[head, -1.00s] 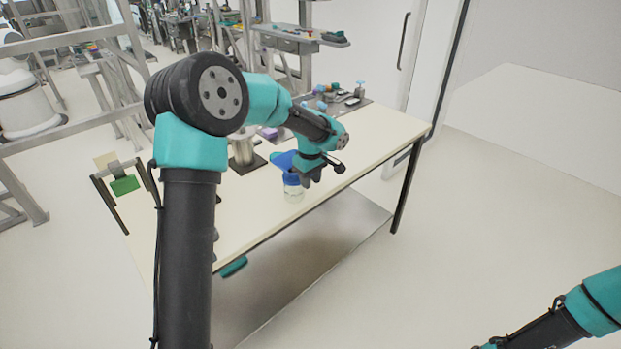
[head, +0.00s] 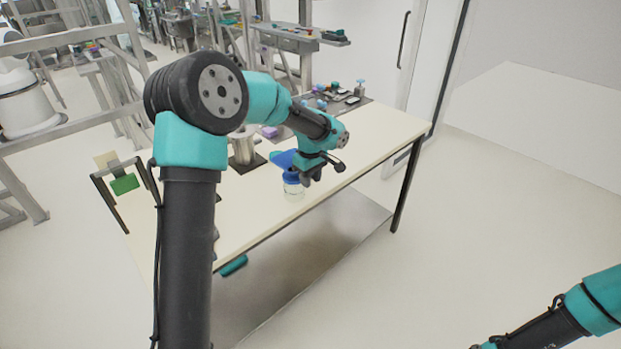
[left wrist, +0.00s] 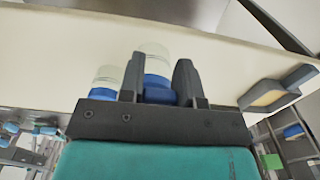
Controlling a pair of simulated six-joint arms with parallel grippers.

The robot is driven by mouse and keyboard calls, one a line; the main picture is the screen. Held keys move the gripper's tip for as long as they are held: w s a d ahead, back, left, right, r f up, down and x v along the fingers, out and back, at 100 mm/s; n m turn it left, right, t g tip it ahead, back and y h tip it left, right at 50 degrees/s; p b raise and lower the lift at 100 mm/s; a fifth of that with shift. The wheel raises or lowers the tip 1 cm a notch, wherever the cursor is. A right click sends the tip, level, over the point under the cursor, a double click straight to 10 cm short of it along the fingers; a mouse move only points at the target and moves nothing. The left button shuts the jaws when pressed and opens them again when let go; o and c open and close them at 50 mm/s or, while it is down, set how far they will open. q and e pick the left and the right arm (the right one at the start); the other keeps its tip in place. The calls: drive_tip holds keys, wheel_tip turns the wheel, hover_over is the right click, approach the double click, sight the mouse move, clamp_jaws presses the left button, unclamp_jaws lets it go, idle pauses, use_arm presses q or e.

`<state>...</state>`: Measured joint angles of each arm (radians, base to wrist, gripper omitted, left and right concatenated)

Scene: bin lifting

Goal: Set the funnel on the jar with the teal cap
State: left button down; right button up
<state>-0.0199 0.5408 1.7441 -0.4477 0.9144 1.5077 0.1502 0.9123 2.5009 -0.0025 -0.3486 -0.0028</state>
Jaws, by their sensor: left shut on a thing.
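My left gripper (head: 310,174) is low over the table's front part. In the left wrist view its two fingers (left wrist: 158,82) stand on either side of a blue piece (left wrist: 159,90) and are shut on it. The blue piece lines up with a clear jar (left wrist: 154,62). I cannot tell whether it is a cap or the funnel. The head view shows this clear jar (head: 293,193) upright below the blue. A second clear jar with a blue cap (left wrist: 105,90) stands beside it in the left wrist view. No teal cap can be made out.
A flat blue object (head: 282,157) lies just behind the gripper. A metal cylinder (head: 242,148) stands on a dark base further left. A green piece on a stand (head: 125,184) is at the left end. The table's (head: 375,128) right part is mostly clear.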

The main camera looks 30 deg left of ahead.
use_arm(q)
drive_tip(key=shift+f, duration=1.15)
idle(2.5)
drive_tip(key=shift+c, duration=1.3)
unclamp_jaws()
drive_tip(key=shift+r, duration=0.15)
drive_tip(key=shift+r, duration=3.15)
